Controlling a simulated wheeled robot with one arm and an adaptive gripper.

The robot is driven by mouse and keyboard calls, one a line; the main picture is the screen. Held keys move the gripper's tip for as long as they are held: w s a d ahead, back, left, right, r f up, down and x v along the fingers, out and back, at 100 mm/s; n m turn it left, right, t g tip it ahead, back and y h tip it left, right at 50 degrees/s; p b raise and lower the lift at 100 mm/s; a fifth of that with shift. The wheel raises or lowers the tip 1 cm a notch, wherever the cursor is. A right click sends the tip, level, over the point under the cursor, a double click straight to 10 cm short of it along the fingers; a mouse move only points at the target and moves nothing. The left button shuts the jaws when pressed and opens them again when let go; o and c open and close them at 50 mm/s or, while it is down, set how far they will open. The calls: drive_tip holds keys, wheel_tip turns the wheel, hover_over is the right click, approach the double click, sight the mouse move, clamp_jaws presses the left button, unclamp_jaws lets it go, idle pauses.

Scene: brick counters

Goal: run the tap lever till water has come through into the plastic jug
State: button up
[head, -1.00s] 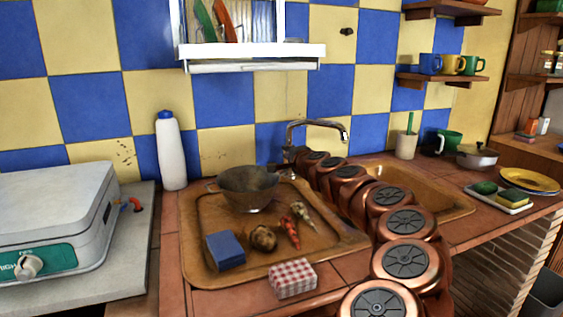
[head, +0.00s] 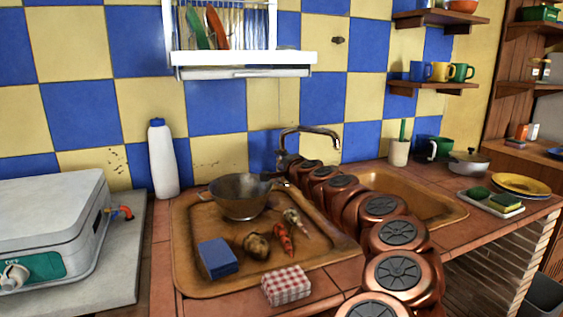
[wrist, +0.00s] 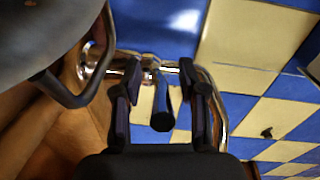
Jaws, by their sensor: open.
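The chrome tap (head: 318,131) rises behind the sink, its spout curving to the right; I see no water at its mouth. In the wrist view the tap body (wrist: 150,68) runs across, and its dark-tipped lever (wrist: 161,115) stands between my fingers. My gripper (wrist: 163,110) is open around the lever, with gaps visible on both sides. In the head view the gripper is mostly hidden at the tap's base, behind the pot and my arm. I cannot make out a plastic jug in either view.
A metal pot (head: 236,203) sits on the brown drainboard close to the tap; a grey rounded thing with a dark handle (wrist: 75,95) is close at left in the wrist view. A blue-capped white bottle (head: 163,160) stands left. My arm crosses the sink basin (head: 430,207).

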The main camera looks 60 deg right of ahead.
drive_tip(key=v, duration=0.7)
drive_tip(key=shift+s, duration=0.2)
drive_tip(key=shift+a, duration=0.2)
idle(0.7)
